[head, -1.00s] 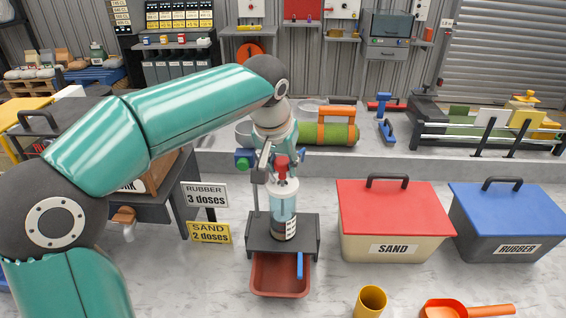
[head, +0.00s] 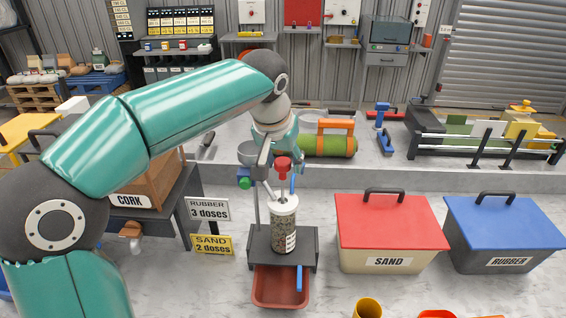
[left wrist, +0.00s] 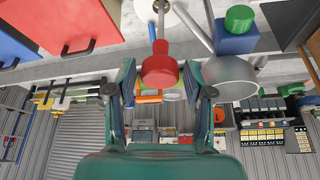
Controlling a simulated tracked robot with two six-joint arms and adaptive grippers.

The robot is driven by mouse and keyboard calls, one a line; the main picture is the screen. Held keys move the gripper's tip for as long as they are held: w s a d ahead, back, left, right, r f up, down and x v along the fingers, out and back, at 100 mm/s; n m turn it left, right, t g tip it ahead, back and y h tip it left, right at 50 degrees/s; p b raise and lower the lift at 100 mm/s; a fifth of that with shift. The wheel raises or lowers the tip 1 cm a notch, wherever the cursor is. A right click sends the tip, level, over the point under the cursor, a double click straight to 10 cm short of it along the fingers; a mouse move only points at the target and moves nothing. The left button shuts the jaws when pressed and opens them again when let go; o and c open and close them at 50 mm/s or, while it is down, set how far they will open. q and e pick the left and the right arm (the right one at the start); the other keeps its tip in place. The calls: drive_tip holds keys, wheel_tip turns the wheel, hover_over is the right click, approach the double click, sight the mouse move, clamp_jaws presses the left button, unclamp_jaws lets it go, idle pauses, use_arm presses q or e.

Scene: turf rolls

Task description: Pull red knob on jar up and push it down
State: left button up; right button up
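The jar (head: 284,230) stands upright on a dark stand, filled with speckled grey material. Its red knob (head: 283,163) sits on a thin rod, well above the jar's lid. The knob also shows large in the left wrist view (left wrist: 160,66). My left gripper (left wrist: 158,72) is open, its two fingers on either side of the knob with visible gaps. In the head view my left gripper (head: 274,135) is just above and behind the knob, its fingertips partly hidden. My right gripper is not in view.
A grey funnel (head: 249,151) and a blue block with a green knob (head: 245,179) are close left of the rod. A red tray (head: 281,286) sits below the stand. The sand bin (head: 388,233) and rubber bin (head: 505,234) stand right. A cork box (head: 150,188) is left.

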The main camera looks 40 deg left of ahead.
use_arm(q)
drive_tip(key=shift+f, duration=0.15)
drive_tip(key=v, duration=1.2)
